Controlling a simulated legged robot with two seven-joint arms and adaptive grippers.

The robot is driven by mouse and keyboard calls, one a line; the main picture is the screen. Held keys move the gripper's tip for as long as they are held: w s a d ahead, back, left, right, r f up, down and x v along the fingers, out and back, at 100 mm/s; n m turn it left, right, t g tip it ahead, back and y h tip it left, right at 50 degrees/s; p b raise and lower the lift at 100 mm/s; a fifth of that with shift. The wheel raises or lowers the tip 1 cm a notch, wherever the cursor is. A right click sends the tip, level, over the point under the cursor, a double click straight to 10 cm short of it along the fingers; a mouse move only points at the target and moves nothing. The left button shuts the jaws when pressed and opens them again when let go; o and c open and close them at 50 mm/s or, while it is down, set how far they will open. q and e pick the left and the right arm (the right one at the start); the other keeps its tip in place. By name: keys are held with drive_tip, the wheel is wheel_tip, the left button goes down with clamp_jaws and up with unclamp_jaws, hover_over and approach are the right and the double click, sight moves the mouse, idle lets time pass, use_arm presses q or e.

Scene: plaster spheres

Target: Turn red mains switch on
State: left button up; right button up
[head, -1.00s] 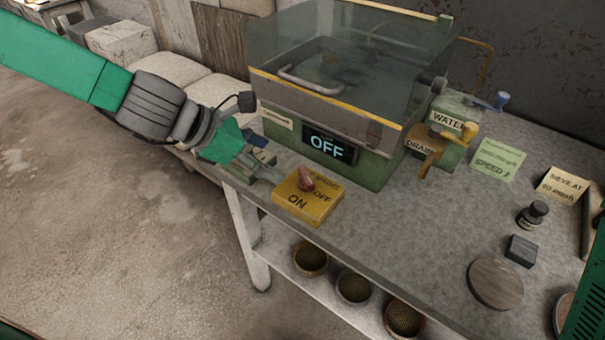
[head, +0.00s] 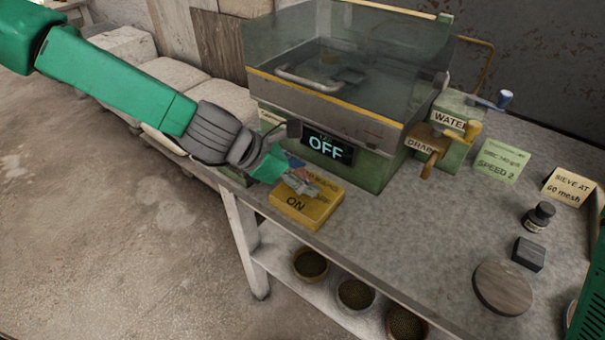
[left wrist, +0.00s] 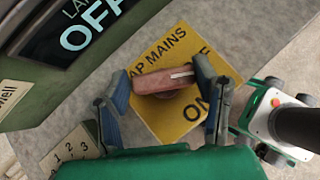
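The red mains switch is a red bar handle (left wrist: 165,79) with a white line, on a yellow plate (head: 305,212) marked ON. In the head view my left gripper (head: 301,184) is over the plate and hides most of the handle. In the left wrist view the left gripper (left wrist: 163,78) is open, one finger on each side of the handle. A gap shows at the left finger; whether the right finger touches the handle's end I cannot tell. The white line points right in that view. The machine's display (head: 328,147) reads OFF. My right gripper is not in view.
The machine tank (head: 345,65) with clear walls stands just behind the plate. WATER (head: 447,121) and DRAIN (head: 421,144) handles are to its right. A small panel numbered 1 2 3 (left wrist: 70,152) is beside the plate. The table's right part holds notes and a round disc (head: 502,287).

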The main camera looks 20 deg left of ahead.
use_arm(q)
drive_tip(key=shift+d, duration=0.1)
drive_tip(key=c, duration=0.4)
drive_tip(key=shift+r, duration=0.1)
drive_tip(key=shift+c, duration=0.2)
drive_tip(key=shift+w, duration=0.1)
drive_tip(key=shift+r+m+p, duration=0.15)
drive_tip(key=shift+m+p, duration=0.15)
drive_tip(key=shift+p, duration=0.4)
drive_tip(key=m+g+p, duration=0.1)
drive_tip(key=m+p, duration=0.1)
drive_tip(key=m+g+h+p, duration=0.1)
drive_tip(key=g+p, duration=0.1)
drive_tip(key=p, duration=0.1)
drive_tip(key=shift+w+r+m+h, duration=0.15)
drive_tip(key=shift+m+h, duration=0.15)
drive_tip(key=shift+m, duration=0.1)
drive_tip(key=shift+m+g+p, duration=0.4)
drive_tip(key=shift+p, duration=0.15)
drive_tip(key=m+g, duration=0.1)
drive_tip(key=m+g+p, duration=0.1)
drive_tip(key=shift+d+f+m, duration=0.1)
drive_tip(key=shift+f+m, duration=0.1)
drive_tip(key=shift+m, duration=0.1)
drive_tip(key=shift+f+m+g, duration=0.1)
drive_tip(key=shift+m+g, duration=1.3)
drive_tip(key=shift+m, duration=0.5)
